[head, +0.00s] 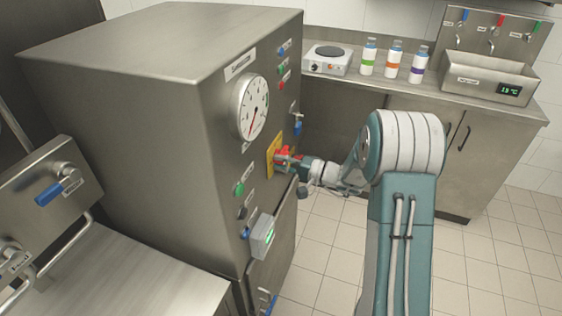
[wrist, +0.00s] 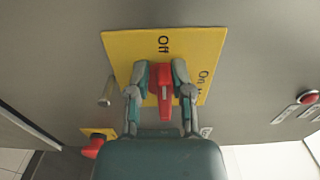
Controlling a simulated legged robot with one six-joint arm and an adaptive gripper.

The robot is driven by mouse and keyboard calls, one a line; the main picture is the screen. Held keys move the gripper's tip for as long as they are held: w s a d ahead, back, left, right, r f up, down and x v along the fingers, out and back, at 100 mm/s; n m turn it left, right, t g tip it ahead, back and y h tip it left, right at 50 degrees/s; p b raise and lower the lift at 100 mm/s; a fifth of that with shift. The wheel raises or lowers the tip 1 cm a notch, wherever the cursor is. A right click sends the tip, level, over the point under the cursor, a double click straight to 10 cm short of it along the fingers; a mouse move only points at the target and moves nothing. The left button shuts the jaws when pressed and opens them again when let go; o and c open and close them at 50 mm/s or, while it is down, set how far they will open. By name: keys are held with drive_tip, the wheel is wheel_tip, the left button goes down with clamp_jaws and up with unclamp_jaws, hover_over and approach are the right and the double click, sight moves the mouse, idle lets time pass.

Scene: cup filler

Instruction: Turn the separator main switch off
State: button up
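The separator main switch has a red handle (wrist: 161,90) on a yellow plate (wrist: 120,52) marked Off and On. The yellow plate (head: 271,160) is on the separator's front.
The large steel separator cabinet (head: 120,75) carries a round gauge (head: 252,108) above the plate. A green button (head: 239,188) and a small grey display box (head: 263,238) sit below. A red knob (wrist: 92,147) is at lower left in the wrist view. The floor on the right is clear.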

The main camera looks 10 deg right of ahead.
drive_tip(key=shift+o, duration=0.5)
drive_tip(key=shift+f, duration=0.15)
drive_tip(key=shift+s, duration=0.1)
drive_tip(key=v, duration=1.1)
drive_tip(key=shift+s+d, duration=0.2)
drive_tip(key=shift+d, duration=0.15)
